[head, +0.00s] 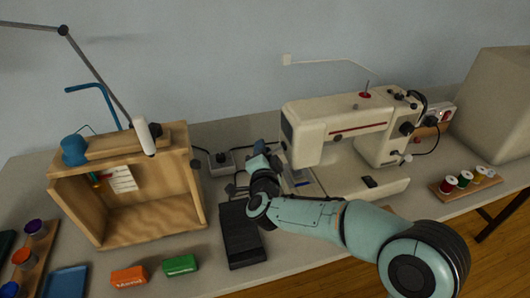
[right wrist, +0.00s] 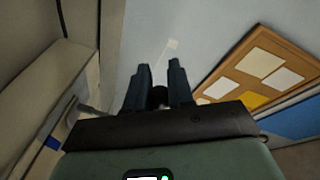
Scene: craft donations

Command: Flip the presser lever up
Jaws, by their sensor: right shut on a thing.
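The cream sewing machine (head: 335,120) stands on the table in the head view, its needle end to the left. My right gripper (head: 261,148) is at the left of that end, its fingers pointing up. In the right wrist view my right gripper (right wrist: 160,80) has its two fingers close around a small dark rounded piece (right wrist: 158,97), which looks like the tip of the presser lever. The rest of the lever is hidden in both views, so its angle cannot be told. My left gripper is not in view.
A black foot pedal (head: 240,236) lies below my right wrist. A wooden box (head: 152,222) stands at left, with orange (head: 128,276) and green (head: 180,265) blocks before it. A thread-spool rack (head: 447,192) is at right. A pinboard (right wrist: 262,70) shows in the wrist view.

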